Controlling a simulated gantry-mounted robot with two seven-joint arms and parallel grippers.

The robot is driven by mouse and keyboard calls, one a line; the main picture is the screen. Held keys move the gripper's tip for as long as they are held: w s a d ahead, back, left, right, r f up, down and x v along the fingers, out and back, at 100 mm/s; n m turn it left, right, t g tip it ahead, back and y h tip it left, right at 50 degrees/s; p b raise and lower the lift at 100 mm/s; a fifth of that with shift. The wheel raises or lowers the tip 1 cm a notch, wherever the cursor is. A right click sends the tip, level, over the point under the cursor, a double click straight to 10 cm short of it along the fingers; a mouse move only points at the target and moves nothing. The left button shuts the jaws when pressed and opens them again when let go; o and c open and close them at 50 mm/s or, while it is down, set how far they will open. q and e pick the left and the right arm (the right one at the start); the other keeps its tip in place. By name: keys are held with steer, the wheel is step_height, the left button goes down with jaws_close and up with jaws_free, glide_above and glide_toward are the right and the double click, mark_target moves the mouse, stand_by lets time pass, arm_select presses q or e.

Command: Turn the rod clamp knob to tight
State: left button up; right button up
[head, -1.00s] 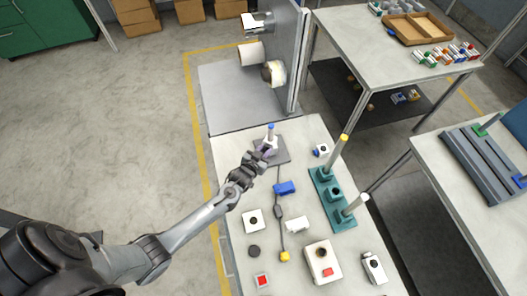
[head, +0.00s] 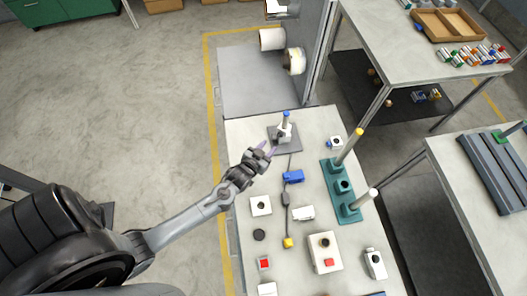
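My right gripper is not in view.
A teal fixture (head: 343,187) with yellow-topped and white-topped rods stands right of the post. A blue block (head: 293,177), a cable with a yellow end (head: 288,242) and several small switch boxes lie nearer on the bench (head: 278,216). Reels (head: 293,61) hang beyond.

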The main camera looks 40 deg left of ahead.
arm_select(q)
steer(key=shift+v, duration=1.4)
